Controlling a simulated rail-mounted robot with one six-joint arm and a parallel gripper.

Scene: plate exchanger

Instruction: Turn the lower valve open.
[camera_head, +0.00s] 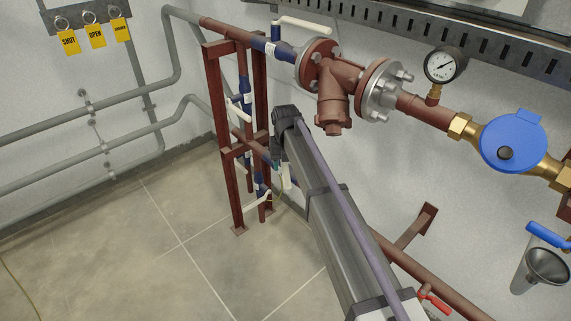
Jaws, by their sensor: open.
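The lower valve (261,188) is a small blue body low on the vertical red-brown pipe inside the frame. Its white lever (256,201) points down and to the left, across the pipe. My gripper (276,153) is small and dark, at the far end of my grey arm, by the frame's right side. It is open and appears above the lower valve, apart from its lever. The fingers are partly hidden and hard to make out. A white handle-like piece (286,177) hangs just below, beside the arm; I cannot tell what it belongs to.
Another blue valve (246,98) with a white lever (239,114) sits higher on this pipe. The top pipe carries a white-levered valve (271,48), strainer (334,95), gauge (444,65) and blue meter (513,140). Red-brown posts (224,150) flank the valves. Floor (130,250) at left is clear.

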